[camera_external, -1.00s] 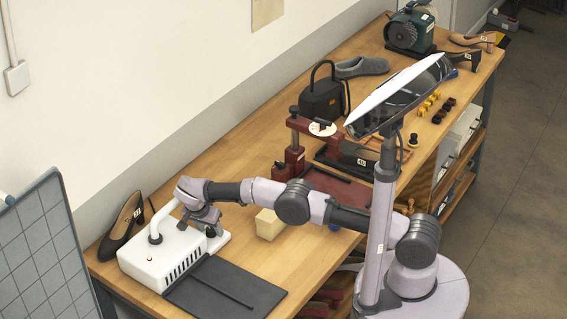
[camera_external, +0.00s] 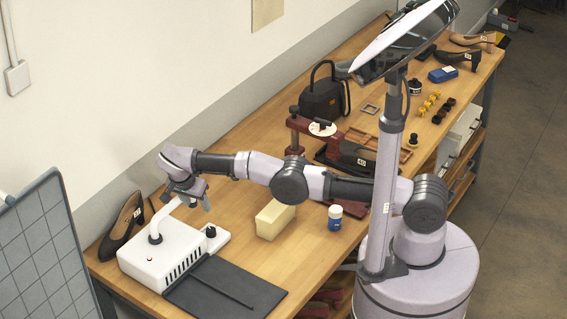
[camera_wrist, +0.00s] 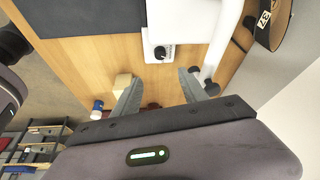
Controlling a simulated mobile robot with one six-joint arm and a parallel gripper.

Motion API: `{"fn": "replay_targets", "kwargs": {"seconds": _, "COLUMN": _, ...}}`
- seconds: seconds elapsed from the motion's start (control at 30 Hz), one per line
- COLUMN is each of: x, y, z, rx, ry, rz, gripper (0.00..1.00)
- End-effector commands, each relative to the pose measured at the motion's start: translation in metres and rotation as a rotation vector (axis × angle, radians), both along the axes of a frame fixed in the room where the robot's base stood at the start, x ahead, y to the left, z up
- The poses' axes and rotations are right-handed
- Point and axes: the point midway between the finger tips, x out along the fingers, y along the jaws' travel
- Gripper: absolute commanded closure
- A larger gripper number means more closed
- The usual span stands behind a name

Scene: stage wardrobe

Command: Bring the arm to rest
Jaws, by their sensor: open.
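My gripper (camera_external: 187,197) hangs above the white machine (camera_external: 152,270) at the near left end of the bench, close to its bent white pipe (camera_external: 158,222). The jaws are open and nothing shows between them. In the wrist view my gripper (camera_wrist: 160,84) has its two fingers spread, with the bench top behind them and the white machine (camera_wrist: 182,15) beyond. My arm reaches left from my column, roughly level above the bench.
A dark shoe (camera_external: 121,226) stands left of the machine, and a black mat (camera_external: 225,288) lies in front. A cream block (camera_external: 275,219) and a blue jar (camera_external: 335,218) stand below my arm. A dark red press (camera_external: 297,150) is farther back.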

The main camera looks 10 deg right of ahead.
Motion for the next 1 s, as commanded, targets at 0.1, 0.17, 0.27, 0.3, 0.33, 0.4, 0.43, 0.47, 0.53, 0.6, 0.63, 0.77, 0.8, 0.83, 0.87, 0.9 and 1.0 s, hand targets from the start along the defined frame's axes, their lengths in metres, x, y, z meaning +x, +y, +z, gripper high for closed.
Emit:
{"fn": "replay_targets", "kwargs": {"seconds": 0.1, "x": 0.0, "y": 0.0, "z": -0.002, "rx": 0.0, "ry": 0.0, "rz": 0.0, "gripper": 0.49}}
{"fn": "replay_targets", "kwargs": {"seconds": 0.17, "x": 0.0, "y": 0.0, "z": -0.002, "rx": 0.0, "ry": 0.0, "rz": 0.0, "gripper": 0.49}}
{"fn": "replay_targets", "kwargs": {"seconds": 0.27, "x": 0.0, "y": 0.0, "z": -0.002, "rx": 0.0, "ry": 0.0, "rz": 0.001, "gripper": 0.49}}
{"fn": "replay_targets", "kwargs": {"seconds": 0.3, "x": 0.0, "y": 0.0, "z": -0.002, "rx": 0.0, "ry": 0.0, "rz": 0.001, "gripper": 0.49}}
{"fn": "replay_targets", "kwargs": {"seconds": 0.33, "x": 0.0, "y": 0.0, "z": -0.002, "rx": 0.0, "ry": 0.0, "rz": 0.001, "gripper": 0.49}}
{"fn": "replay_targets", "kwargs": {"seconds": 0.4, "x": 0.004, "y": -0.002, "z": 0.001, "rx": 0.0, "ry": 0.002, "rz": 0.002, "gripper": 0.49}}
{"fn": "replay_targets", "kwargs": {"seconds": 0.43, "x": 0.01, "y": -0.004, "z": 0.006, "rx": 0.004, "ry": 0.006, "rz": 0.005, "gripper": 0.49}}
{"fn": "replay_targets", "kwargs": {"seconds": 0.47, "x": 0.019, "y": -0.01, "z": 0.013, "rx": 0.006, "ry": 0.014, "rz": 0.01, "gripper": 0.49}}
{"fn": "replay_targets", "kwargs": {"seconds": 0.53, "x": 0.052, "y": -0.035, "z": 0.041, "rx": 0.023, "ry": 0.045, "rz": 0.034, "gripper": 0.49}}
{"fn": "replay_targets", "kwargs": {"seconds": 0.6, "x": 0.089, "y": -0.082, "z": 0.079, "rx": 0.05, "ry": 0.083, "rz": 0.07, "gripper": 0.49}}
{"fn": "replay_targets", "kwargs": {"seconds": 0.63, "x": 0.101, "y": -0.107, "z": 0.096, "rx": 0.065, "ry": 0.098, "rz": 0.087, "gripper": 0.49}}
{"fn": "replay_targets", "kwargs": {"seconds": 0.77, "x": 0.117, "y": -0.232, "z": 0.153, "rx": 0.146, "ry": 0.124, "rz": 0.162, "gripper": 0.49}}
{"fn": "replay_targets", "kwargs": {"seconds": 0.8, "x": 0.11, "y": -0.272, "z": 0.165, "rx": 0.174, "ry": 0.119, "rz": 0.181, "gripper": 0.49}}
{"fn": "replay_targets", "kwargs": {"seconds": 0.83, "x": 0.101, "y": -0.301, "z": 0.171, "rx": 0.192, "ry": 0.112, "rz": 0.194, "gripper": 0.49}}
{"fn": "replay_targets", "kwargs": {"seconds": 0.87, "x": 0.09, "y": -0.329, "z": 0.174, "rx": 0.211, "ry": 0.101, "rz": 0.207, "gripper": 0.49}}
{"fn": "replay_targets", "kwargs": {"seconds": 0.9, "x": 0.071, "y": -0.365, "z": 0.175, "rx": 0.235, "ry": 0.082, "rz": 0.22, "gripper": 0.49}}
{"fn": "replay_targets", "kwargs": {"seconds": 1.0, "x": 0.01, "y": -0.439, "z": 0.16, "rx": 0.281, "ry": 0.014, "rz": 0.245, "gripper": 0.49}}
